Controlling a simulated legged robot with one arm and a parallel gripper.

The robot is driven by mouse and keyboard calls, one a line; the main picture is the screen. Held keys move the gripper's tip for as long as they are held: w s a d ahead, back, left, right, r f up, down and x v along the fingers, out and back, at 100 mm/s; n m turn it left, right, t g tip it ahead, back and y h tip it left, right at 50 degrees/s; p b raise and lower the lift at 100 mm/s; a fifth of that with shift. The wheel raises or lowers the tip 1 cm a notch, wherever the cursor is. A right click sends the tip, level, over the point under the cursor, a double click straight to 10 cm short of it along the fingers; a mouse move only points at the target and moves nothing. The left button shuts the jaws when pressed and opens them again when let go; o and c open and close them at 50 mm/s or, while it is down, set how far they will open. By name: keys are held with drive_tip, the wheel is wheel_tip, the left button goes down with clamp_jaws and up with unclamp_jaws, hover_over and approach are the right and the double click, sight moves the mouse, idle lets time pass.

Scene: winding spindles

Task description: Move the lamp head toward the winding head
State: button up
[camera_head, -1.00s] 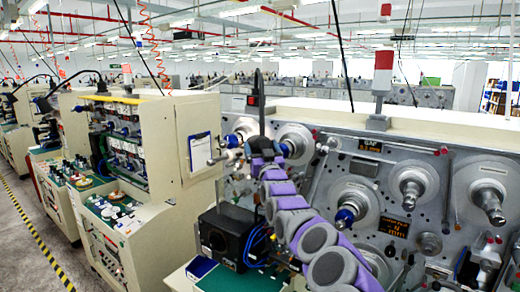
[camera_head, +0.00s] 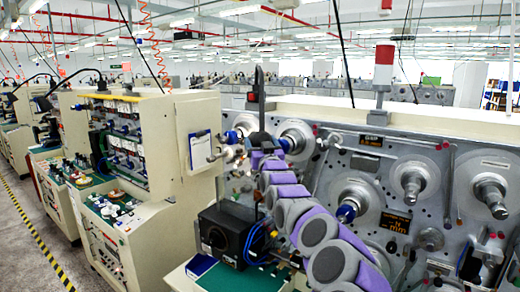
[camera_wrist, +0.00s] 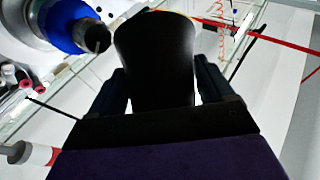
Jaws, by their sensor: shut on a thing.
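The lamp head is a dark, rounded cone (camera_wrist: 155,60) in the wrist view. My gripper (camera_wrist: 163,80) is shut around it, with one dark finger on each side. In the head view, my gripper (camera_head: 262,145) is at the end of my purple and grey arm, beside a dark upright lamp part (camera_head: 259,95). The lamp head's outline is hard to separate from the gripper there. The winding head seems to be the blue and metal spindle (camera_wrist: 70,25) at the upper left of the wrist view, apart from the lamp head.
A grey winding machine (camera_head: 455,150) with several spindles fills the right side. A black box (camera_head: 226,235) with blue cables stands below my gripper. A cream cabinet (camera_head: 178,150) stands to the left. The floor aisle (camera_head: 25,240) at far left is clear.

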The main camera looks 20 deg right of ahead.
drive_tip(key=shift+f+g+b, duration=0.4)
drive_tip(key=o, duration=1.1)
drive_tip(key=shift+o, duration=1.3)
drive_tip(key=shift+d, duration=0.2)
drive_tip(key=shift+s+r, duration=0.1)
drive_tip(key=shift+s+a+f+b, duration=0.1)
drive_tip(key=shift+s+f+b, duration=0.15)
drive_tip(key=shift+s+b, duration=0.4)
drive_tip(key=d+b+v, duration=0.1)
drive_tip(key=b+v, duration=0.2)
drive_tip(key=v, duration=1.2)
drive_tip(key=shift+s+a+f, duration=0.25)
drive_tip(key=shift+s+a, duration=0.05)
drive_tip(key=shift+s, duration=0.05)
